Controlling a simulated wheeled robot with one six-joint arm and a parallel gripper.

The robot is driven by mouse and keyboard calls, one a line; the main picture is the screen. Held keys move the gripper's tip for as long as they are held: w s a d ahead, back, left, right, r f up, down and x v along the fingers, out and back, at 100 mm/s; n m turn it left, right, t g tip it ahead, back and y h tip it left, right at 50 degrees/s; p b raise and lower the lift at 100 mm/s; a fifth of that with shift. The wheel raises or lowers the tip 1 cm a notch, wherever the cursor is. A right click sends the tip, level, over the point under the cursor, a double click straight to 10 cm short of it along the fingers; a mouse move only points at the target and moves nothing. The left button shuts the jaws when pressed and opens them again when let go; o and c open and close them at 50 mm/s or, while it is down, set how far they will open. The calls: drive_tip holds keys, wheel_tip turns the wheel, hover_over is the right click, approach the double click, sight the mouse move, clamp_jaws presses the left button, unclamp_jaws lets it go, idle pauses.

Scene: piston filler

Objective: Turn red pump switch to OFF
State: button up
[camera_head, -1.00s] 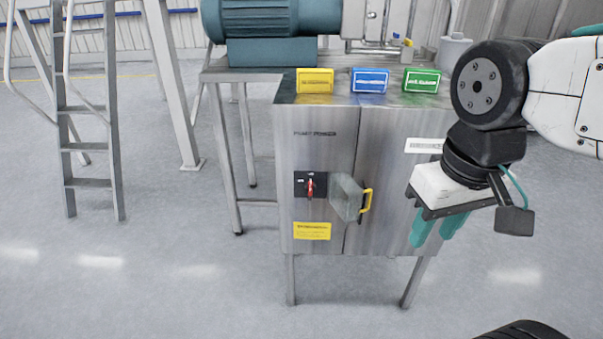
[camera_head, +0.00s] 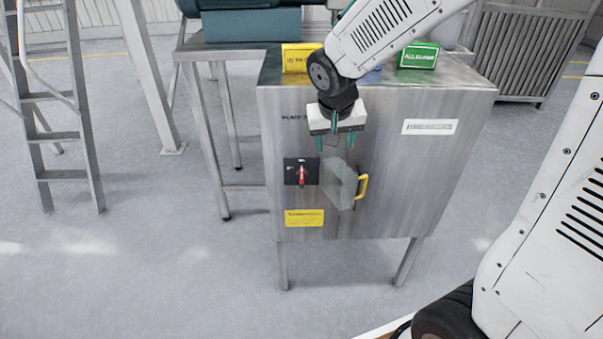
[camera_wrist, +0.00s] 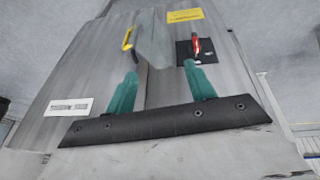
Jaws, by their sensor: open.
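The red pump switch (camera_head: 301,176) sits on a black plate on the front of the steel cabinet (camera_head: 420,165). Its red handle looks upright; the small markings are too small to read. The clear cover (camera_head: 340,183) with a yellow handle (camera_head: 362,186) stands swung open to the right of the switch. My gripper (camera_head: 338,147) is open and empty, above and slightly right of the switch, pointing down. In the wrist view the switch (camera_wrist: 197,47) lies beyond the right finger, and the cover (camera_wrist: 154,40) beyond and between the fingers.
A yellow label (camera_head: 304,218) is below the switch. Yellow (camera_head: 296,58) and green (camera_head: 418,56) signs stand on the cabinet top, with a blue one mostly hidden by my arm. A ladder (camera_head: 60,120) stands at left. The floor before the cabinet is clear.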

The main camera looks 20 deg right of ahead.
hover_over(302, 170)
drive_tip(key=s, duration=0.2)
wheel_tip(302, 170, down, 11)
drive_tip(key=shift+m+t+y, duration=0.3)
drive_tip(key=shift+t+y, duration=0.1)
drive_tip(key=x, duration=0.5)
drive_tip(key=a+x, duration=0.1)
drive_tip(key=x, duration=0.2)
drive_tip(key=shift+f, duration=0.35)
drive_tip(key=c, duration=1)
